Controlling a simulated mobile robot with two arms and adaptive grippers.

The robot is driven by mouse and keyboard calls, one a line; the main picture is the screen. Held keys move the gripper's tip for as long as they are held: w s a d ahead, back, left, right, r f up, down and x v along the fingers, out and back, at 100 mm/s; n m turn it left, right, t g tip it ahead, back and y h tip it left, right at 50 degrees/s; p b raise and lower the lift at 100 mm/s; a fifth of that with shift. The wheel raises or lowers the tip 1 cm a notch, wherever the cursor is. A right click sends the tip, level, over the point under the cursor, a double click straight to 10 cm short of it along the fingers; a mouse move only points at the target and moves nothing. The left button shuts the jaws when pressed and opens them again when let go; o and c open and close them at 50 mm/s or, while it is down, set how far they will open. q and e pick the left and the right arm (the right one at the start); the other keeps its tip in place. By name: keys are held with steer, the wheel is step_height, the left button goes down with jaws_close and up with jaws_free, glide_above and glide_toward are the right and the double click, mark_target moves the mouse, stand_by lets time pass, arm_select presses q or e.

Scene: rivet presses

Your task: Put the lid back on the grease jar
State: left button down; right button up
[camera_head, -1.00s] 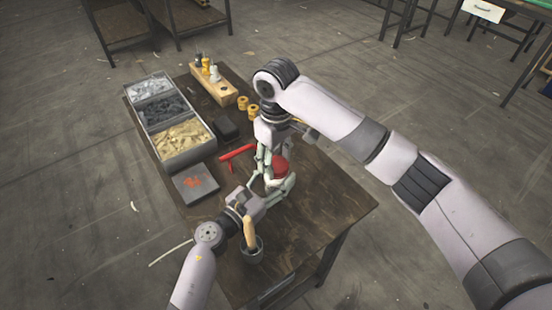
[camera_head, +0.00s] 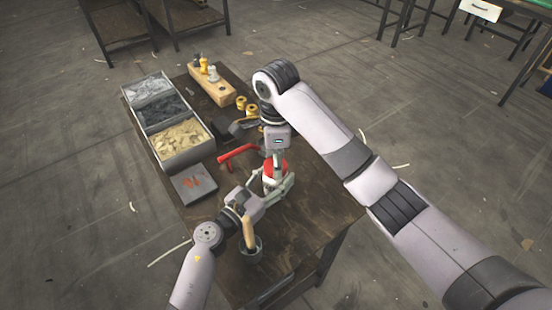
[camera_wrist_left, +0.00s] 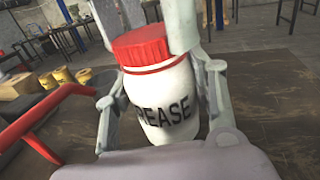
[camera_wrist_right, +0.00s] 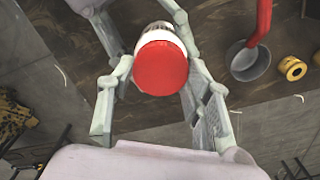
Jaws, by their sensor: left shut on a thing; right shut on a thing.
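The white grease jar (camera_wrist_left: 170,105) stands upright on the table with "REASE" readable on its side. My left gripper (camera_head: 277,190) is shut around the jar body. The red lid (camera_wrist_left: 140,45) is on top of the jar; a thin red ring shows just below it in the left wrist view. My right gripper (camera_head: 276,158) comes down from above and is shut on the lid. Whether the lid is fully seated I cannot tell.
A red-handled tool (camera_head: 237,155) lies close left of the jar. A partitioned bin (camera_head: 180,158), dark plate (camera_head: 194,184), yellow rings (camera_head: 252,109) and wooden block (camera_head: 212,88) occupy the left and back. The table's right side is clear.

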steer(key=m, duration=0.4)
steer(key=shift+m, duration=0.3)
steer(key=o, duration=0.7)
steer(key=shift+c, duration=0.2)
steer(key=shift+r, duration=2.25)
steer(key=shift+c, duration=0.3)
